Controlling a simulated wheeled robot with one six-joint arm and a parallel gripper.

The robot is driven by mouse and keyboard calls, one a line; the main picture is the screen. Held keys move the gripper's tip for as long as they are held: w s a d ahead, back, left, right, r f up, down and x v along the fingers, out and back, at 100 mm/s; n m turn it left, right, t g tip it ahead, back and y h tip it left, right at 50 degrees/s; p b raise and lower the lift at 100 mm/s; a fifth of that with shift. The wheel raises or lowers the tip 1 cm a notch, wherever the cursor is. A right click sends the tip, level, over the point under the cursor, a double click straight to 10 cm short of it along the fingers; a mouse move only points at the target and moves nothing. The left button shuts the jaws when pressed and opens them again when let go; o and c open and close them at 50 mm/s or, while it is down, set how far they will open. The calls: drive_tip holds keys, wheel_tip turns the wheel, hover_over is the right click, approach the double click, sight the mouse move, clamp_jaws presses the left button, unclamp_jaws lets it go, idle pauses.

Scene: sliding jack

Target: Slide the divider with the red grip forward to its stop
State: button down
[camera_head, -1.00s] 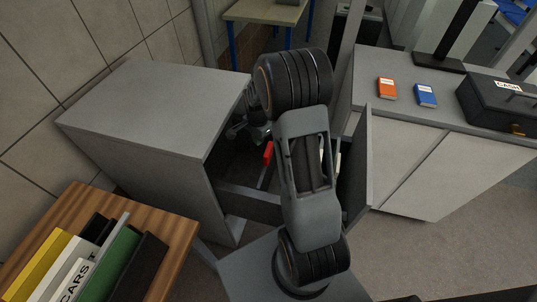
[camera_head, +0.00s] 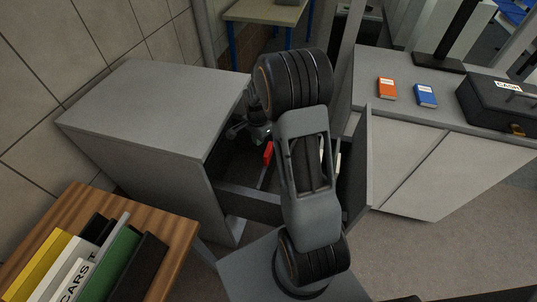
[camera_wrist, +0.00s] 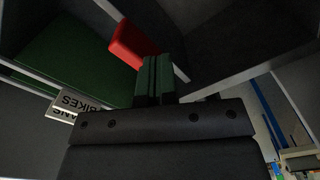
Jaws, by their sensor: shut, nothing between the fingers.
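The red grip (camera_head: 268,153) sits on the divider (camera_head: 262,178) inside the open drawer of the grey cabinet. Only a thin light strip of the divider shows in the head view. In the wrist view the red grip (camera_wrist: 132,42) is a red block just beyond and to the left of my fingertips. My gripper (camera_wrist: 155,75) is shut, with its green-padded fingers together and nothing between them. The fingertips are very close to the red grip; I cannot tell whether they touch it. In the head view my arm hides most of the gripper and part of the drawer.
Green folders (camera_wrist: 85,60) with a label reading BIKES lie left of my fingers in the drawer. The drawer front (camera_head: 355,170) stands to the right. The cabinet top (camera_head: 160,105) is clear. A wooden table (camera_head: 165,220) with binders is at lower left.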

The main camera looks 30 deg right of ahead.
drive_tip(key=shift+f, duration=0.1)
idle(0.5)
drive_tip(key=shift+f+b, duration=2.45)
drive_tip(key=shift+f, duration=0.75)
drive_tip(key=s+d, duration=0.5)
drive_tip(key=shift+w+a, duration=0.1)
drive_tip(key=shift+w+a+r, duration=0.1)
drive_tip(key=shift+w+a, duration=0.3)
drive_tip(key=shift+w, duration=0.05)
wheel_tip(320, 180, up, 10)
drive_tip(key=p, duration=0.7)
idle(0.4)
